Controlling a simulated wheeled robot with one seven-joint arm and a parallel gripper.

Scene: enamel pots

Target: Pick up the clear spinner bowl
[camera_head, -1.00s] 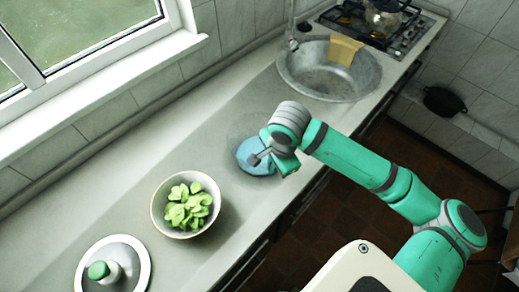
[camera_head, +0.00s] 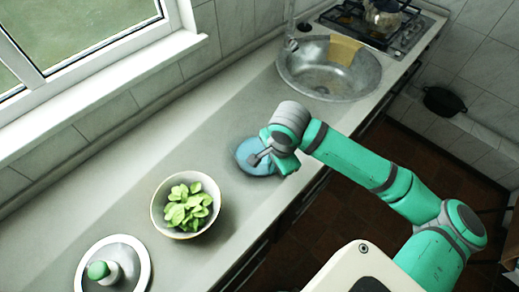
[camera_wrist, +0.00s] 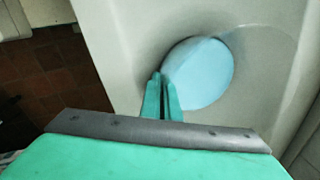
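The clear spinner bowl (camera_head: 243,150) is on the counter at the middle of the head view, see-through with a bluish round area. In the wrist view, the bowl's blue round part (camera_wrist: 205,72) lies just beyond the fingertips, and its clear wall is hard to make out. My gripper (camera_head: 256,158) reaches down at the bowl's near right side and covers part of it. In the wrist view, the two green fingers of my gripper (camera_wrist: 162,80) are nearly together at the blue part's left edge, with only a thin gap, and appear closed on the rim.
A bowl of green leaves (camera_head: 188,207) stands on the counter to the lower left. A round lid with a green knob (camera_head: 113,265) is farther left. A steel sink (camera_head: 330,75) and a gas hob (camera_head: 370,25) are at the back right. The counter towards the window is clear.

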